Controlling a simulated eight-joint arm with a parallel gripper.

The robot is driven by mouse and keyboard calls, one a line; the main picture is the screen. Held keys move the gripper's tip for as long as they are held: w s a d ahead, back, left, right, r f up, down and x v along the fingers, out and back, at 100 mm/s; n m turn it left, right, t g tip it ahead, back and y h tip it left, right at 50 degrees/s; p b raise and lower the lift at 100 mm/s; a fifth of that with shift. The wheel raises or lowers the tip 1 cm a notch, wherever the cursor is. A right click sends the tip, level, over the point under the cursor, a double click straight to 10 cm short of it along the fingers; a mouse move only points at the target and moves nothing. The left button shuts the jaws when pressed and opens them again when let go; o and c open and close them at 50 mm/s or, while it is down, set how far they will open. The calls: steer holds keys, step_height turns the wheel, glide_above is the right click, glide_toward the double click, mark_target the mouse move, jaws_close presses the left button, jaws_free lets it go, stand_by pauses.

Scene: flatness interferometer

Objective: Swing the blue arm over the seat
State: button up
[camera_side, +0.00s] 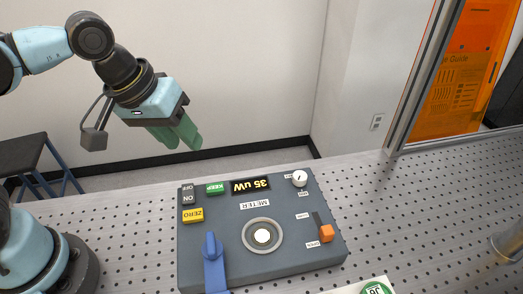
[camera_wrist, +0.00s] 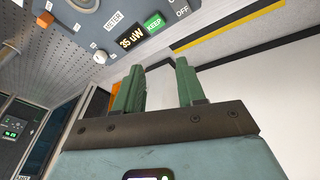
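The blue arm (camera_side: 213,262) lies at the front left of a dark grey meter box (camera_side: 305,210), its knob end pointing toward the back. The round seat (camera_side: 262,236), a pale ring with a bright centre, is to the right of the blue arm and uncovered. My gripper (camera_side: 186,140) is in the air above and behind the box's left side, well apart from it. In the wrist view its two green fingers (camera_wrist: 157,88) stand apart with nothing between them. The wrist view shows only part of the box (camera_wrist: 75,15); the blue arm is not clear there.
The box carries a display reading 35 uW (camera_side: 251,185), a green KEEP button (camera_side: 215,188), a yellow ZERO button (camera_side: 193,215), a white knob (camera_side: 299,178) and an orange slider (camera_side: 326,233). A white item with a green disc (camera_side: 376,288) is at the front.

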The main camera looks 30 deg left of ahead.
mark_target(211, 243)
steer(key=s+d+r+n+g+y, duration=0.1)
steer(key=s+d+r+n+g, duration=0.35)
steer(key=s+d, duration=0.65)
steer(key=shift+n+t, duration=0.25)
steer(key=shift+n, duration=0.2)
steer(key=shift+w+d+f, duration=0.3)
steer(key=shift+w+f, duration=0.1)
steer(key=shift+f, duration=1.6)
steer(key=shift+w+d+f, duration=0.3)
steer(key=shift+w+f, duration=0.1)
steer(key=shift+f, duration=1.55)
steer(key=shift+w+d+f, duration=0.3)
steer(key=shift+w+f, duration=0.1)
steer(key=shift+f, duration=1.6)
jaws_close()
